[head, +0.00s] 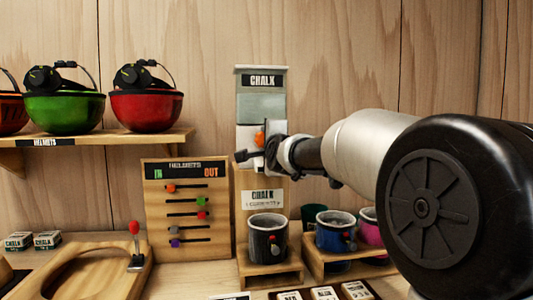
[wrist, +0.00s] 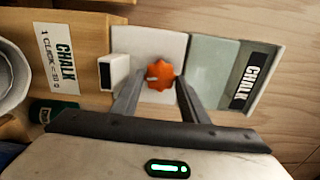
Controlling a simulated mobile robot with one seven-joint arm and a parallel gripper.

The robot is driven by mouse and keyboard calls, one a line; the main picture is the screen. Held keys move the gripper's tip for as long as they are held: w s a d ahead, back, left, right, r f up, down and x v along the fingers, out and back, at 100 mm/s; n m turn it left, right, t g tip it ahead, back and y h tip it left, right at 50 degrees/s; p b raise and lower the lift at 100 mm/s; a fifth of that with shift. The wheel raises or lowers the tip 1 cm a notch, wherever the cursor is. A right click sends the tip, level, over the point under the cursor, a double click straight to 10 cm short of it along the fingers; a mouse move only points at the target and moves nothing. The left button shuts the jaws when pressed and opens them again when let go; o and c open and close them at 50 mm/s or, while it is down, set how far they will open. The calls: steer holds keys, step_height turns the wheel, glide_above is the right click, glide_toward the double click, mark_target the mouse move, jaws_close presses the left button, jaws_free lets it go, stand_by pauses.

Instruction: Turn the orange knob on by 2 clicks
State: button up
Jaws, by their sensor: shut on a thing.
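The orange knob (head: 260,138) is on the front of the chalk dispenser (head: 261,106), partly hidden by my gripper in the head view. In the wrist view the orange knob (wrist: 160,74) has a lobed edge and a pale mark on its left side, and sits on a white plate (wrist: 168,46). My gripper (wrist: 159,82) has one finger on each side of the knob and is shut on it. It also shows in front of the dispenser in the head view (head: 266,148). A dark chalk bag (head: 267,243) stands below the dispenser on a wooden stand.
A sign (wrist: 60,65) gives a per-click amount. The helmet sorting board (head: 187,212) stands left of the dispenser. A blue bag (head: 335,232) stands to the right, and helmets sit on a shelf (head: 110,138) at upper left.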

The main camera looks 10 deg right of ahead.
steer(key=shift+m+b, duration=0.5)
steer(key=shift+m, duration=0.1)
steer(key=shift+r, duration=0.15)
steer(key=o, duration=1.1)
steer(key=shift+c, duration=0.2)
